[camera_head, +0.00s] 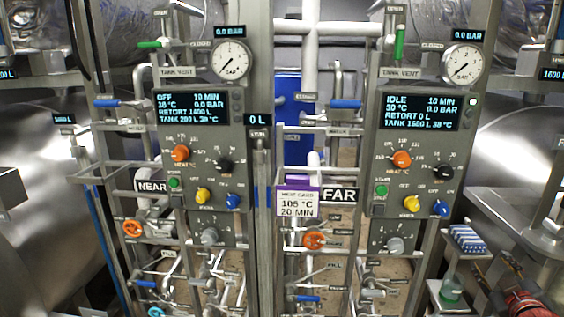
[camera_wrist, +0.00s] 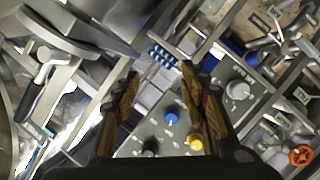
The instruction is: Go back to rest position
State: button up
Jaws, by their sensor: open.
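My gripper (camera_wrist: 160,82) is open and empty in the wrist view, its two brown fingers apart on either side of the picture's middle. Beyond the fingers is a grey control panel with a blue knob (camera_wrist: 171,119), a yellow knob (camera_wrist: 195,141) and a grey knob (camera_wrist: 237,89). They look like those of the FAR panel (camera_head: 411,165) in the head view. Its display (camera_head: 419,111) reads IDLE, 10 MIN, 0.0 BAR. The NEAR panel (camera_head: 202,160) display reads OFF, 10 MIN, 0.0 BAR. I cannot make out the gripper in the head view.
A heat card (camera_head: 297,203) reading 105 °C, 20 MIN hangs between the panels. A blue-striped item (camera_head: 466,238) sits on a shelf at the right, above a green container (camera_head: 451,289). Pipes, frame rails and valve handles crowd the space around the panels. Large steel vessels flank both sides.

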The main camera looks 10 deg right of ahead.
jog(key=s+d+f+m+g+h, duration=0.1)
jog(key=s+d+f+m+g, duration=0.1)
jog(key=s+f+m+g, duration=0.3)
jog(key=s+a+f+m+g+y, duration=0.1)
jog(key=s+a+f+m+g, duration=0.2)
jog(key=s+a, duration=0.45)
jog(key=s+a+r+n+y, duration=0.2)
jog(key=a+n+y, duration=0.3)
jog(key=a, duration=2.9)
jog(key=shift+a+r+n+y, duration=0.15)
jog(key=shift+a+n+y, duration=0.25)
jog(key=shift+y, duration=0.9)
